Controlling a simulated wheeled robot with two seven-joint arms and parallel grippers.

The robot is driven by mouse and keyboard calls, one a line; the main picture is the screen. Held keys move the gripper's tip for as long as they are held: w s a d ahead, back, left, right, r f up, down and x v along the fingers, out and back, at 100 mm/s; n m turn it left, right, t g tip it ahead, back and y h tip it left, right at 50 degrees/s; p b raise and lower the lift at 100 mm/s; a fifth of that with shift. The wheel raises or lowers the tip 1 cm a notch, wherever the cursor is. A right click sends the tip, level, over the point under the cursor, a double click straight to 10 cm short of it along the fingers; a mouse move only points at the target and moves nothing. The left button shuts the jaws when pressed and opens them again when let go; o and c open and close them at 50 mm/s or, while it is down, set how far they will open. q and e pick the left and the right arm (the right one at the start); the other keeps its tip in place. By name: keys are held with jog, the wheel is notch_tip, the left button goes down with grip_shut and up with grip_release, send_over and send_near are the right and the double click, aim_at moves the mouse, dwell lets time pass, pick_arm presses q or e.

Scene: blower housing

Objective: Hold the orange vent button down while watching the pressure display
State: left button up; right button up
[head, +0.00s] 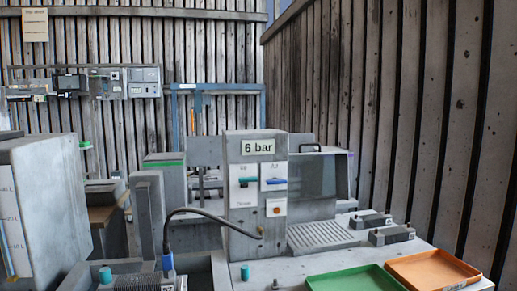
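A grey control box (238,215) stands in the middle of the head view. The pressure display (258,147) at its top reads "6 bar". The orange button (277,211) is small and round, on a pale plate low on the box's front. Its writing is too small to read, and I cannot tell whether it is pressed in. Nothing is seen touching it. Neither of my grippers is in view.
Two switches, one teal (246,181) and one blue (275,181), sit above the button. A black cable (207,211) arches to the box's lower front. A green tray (352,280) and an orange tray (432,270) lie at front right. A grey marked tank (50,205) stands left.

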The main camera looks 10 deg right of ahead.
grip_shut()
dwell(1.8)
